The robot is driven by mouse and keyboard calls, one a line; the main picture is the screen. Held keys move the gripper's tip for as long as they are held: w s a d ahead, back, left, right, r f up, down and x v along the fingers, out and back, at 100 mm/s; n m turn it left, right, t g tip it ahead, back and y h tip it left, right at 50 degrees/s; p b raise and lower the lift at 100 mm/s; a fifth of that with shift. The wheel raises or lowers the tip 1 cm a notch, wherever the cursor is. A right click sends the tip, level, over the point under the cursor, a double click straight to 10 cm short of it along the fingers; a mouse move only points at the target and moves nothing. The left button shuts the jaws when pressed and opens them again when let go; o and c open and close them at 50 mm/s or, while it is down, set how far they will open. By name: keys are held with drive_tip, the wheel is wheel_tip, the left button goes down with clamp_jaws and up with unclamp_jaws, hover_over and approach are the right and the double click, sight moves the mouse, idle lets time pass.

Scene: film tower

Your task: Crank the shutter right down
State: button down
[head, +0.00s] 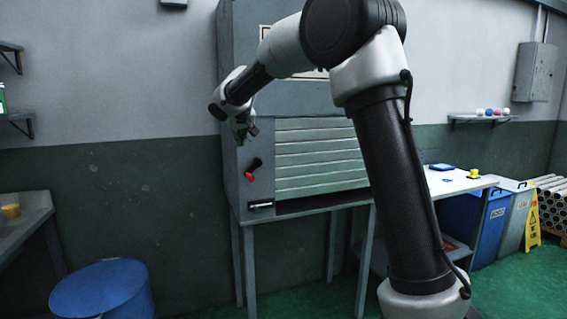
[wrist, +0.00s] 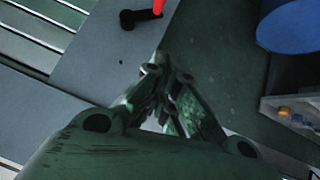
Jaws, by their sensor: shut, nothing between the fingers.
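The shutter (head: 318,155) is a set of pale horizontal slats in the front of a grey cabinet. It is mostly lowered, with a dark gap under its bottom edge. Its slats also show at the upper left of the wrist view (wrist: 45,30). The crank (head: 254,168) is on the panel left of the shutter, a short black arm with a red part at its lower end. In the wrist view the crank (wrist: 135,18) is at the top, its red part partly cut off. My gripper (head: 243,137) is shut and empty, above the crank and apart from it; its fingertips meet in the wrist view (wrist: 164,72).
A black-and-silver fitting (head: 261,205) is below the crank. A blue drum (head: 102,288) stands at lower left beside a side table (head: 35,215) with a yellow cup. A white worktop (head: 450,184), bins and a yellow floor sign (head: 532,222) are at right.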

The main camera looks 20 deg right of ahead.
drive_tip(key=d+f, duration=0.1)
drive_tip(key=d, duration=0.2)
approach(248, 172)
drive_tip(key=w+r, duration=0.1)
drive_tip(key=w, duration=0.2)
drive_tip(key=f, duration=0.1)
drive_tip(key=w+f, duration=0.1)
drive_tip(key=shift+d+f+m+g, duration=0.1)
drive_tip(key=shift+f+m+g, duration=0.2)
drive_tip(key=shift+f, duration=0.6)
drive_tip(key=shift+f+h, duration=0.35)
drive_tip(key=shift+h, duration=0.25)
